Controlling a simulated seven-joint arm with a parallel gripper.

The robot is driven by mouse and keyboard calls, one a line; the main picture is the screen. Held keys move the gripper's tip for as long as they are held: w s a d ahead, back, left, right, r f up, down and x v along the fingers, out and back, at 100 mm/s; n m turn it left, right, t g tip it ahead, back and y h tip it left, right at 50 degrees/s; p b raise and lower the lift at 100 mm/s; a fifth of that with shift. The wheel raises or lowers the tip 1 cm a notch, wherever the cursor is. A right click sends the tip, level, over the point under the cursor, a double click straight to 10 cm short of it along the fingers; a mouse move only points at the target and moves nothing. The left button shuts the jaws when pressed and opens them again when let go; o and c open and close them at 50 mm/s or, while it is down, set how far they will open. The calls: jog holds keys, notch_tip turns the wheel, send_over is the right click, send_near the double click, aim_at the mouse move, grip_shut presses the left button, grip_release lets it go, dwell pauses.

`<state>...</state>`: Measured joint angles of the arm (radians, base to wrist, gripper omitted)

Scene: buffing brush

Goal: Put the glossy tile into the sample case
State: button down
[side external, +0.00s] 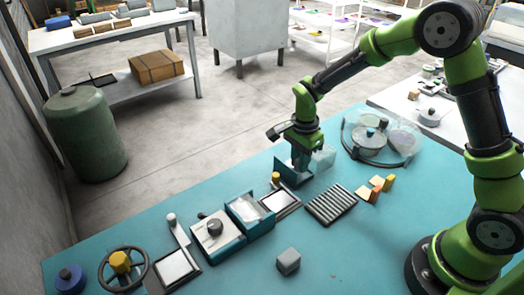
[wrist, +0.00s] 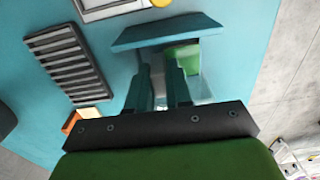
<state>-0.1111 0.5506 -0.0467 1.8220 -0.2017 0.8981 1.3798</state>
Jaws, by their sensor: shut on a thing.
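My gripper (side external: 300,160) is low over the far part of the teal bench, at a teal open-topped box (side external: 288,177), which I take to be the sample case. The box also shows in the wrist view (wrist: 165,33), just beyond the fingertips. My gripper (wrist: 163,72) is shut on a narrow pale piece, likely the glossy tile, mostly hidden between the fingers. A glossy green patch (wrist: 183,56) shows inside the box; I cannot tell whether it is an object or a reflection. A clear panel (side external: 323,158) stands right of my gripper.
A ribbed dark rack (side external: 331,203) lies right of the box. Small yellow and orange blocks (side external: 375,190) and a round clear-lidded apparatus (side external: 383,137) are farther right. A teal box with a pale top (side external: 250,209) and a knobbed unit (side external: 217,235) stand left. A grey block (side external: 288,262) sits in front.

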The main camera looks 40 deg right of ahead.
jog(key=shift+f, duration=0.6)
jog(key=shift+f, duration=0.1)
jog(key=c, duration=1)
grip_release()
jog(key=shift+c, duration=0.2)
notch_tip(320, 180, up, 12)
jog(key=shift+f, duration=0.15)
jog(key=s+r+n+t+y, duration=0.1)
jog(key=s+r+n+t, duration=0.2)
jog(key=s+r+n, duration=0.2)
jog(key=s+r+n+t+y, duration=0.1)
jog(key=s+r+n+t, duration=0.3)
jog(key=s+n, duration=0.5)
jog(key=shift+s+r, duration=0.95)
jog(key=shift+s, duration=1.3)
